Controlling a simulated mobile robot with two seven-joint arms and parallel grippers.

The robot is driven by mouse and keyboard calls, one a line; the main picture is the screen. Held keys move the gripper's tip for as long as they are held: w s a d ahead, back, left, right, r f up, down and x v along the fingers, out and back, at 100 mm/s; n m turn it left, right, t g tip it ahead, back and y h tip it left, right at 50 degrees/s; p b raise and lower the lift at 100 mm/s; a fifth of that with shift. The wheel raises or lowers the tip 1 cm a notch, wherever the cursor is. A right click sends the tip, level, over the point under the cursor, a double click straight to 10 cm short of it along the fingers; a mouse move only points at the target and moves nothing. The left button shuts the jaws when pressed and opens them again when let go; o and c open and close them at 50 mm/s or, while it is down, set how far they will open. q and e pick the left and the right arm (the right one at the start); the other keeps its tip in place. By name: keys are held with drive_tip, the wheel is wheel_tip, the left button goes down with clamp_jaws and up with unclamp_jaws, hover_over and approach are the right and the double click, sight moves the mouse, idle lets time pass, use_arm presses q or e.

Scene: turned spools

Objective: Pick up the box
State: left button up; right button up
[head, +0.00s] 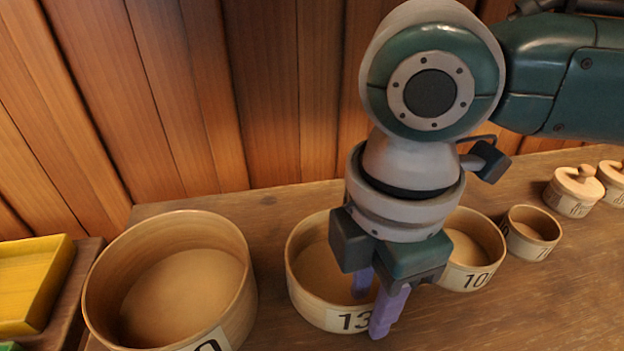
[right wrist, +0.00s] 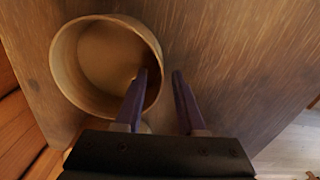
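Several round, open wooden boxes stand in a row on the table. The box labelled 13 (head: 312,303) is in the middle of the head view, partly hidden by my right gripper. My right gripper (head: 370,312) points down at its right side, fingers apart. One purple finger appears over the box's opening and the other outside its wall. The right wrist view shows an open round box (right wrist: 105,55), its rim passing near the gap between the fingers (right wrist: 160,76). I cannot tell how far down the fingers reach; no grip shows. My left gripper is not in view.
A larger round box (head: 180,285) stands to the left. Boxes labelled 10 (head: 472,245) and 7 (head: 531,232) stand close on the right, then lidded wooden jars (head: 574,190). Plank wall behind; table front right is clear.

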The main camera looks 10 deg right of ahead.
drive_tip(key=shift+f, duration=0.45)
drive_tip(key=shift+c, duration=0.3)
clamp_jaws()
idle(0.8)
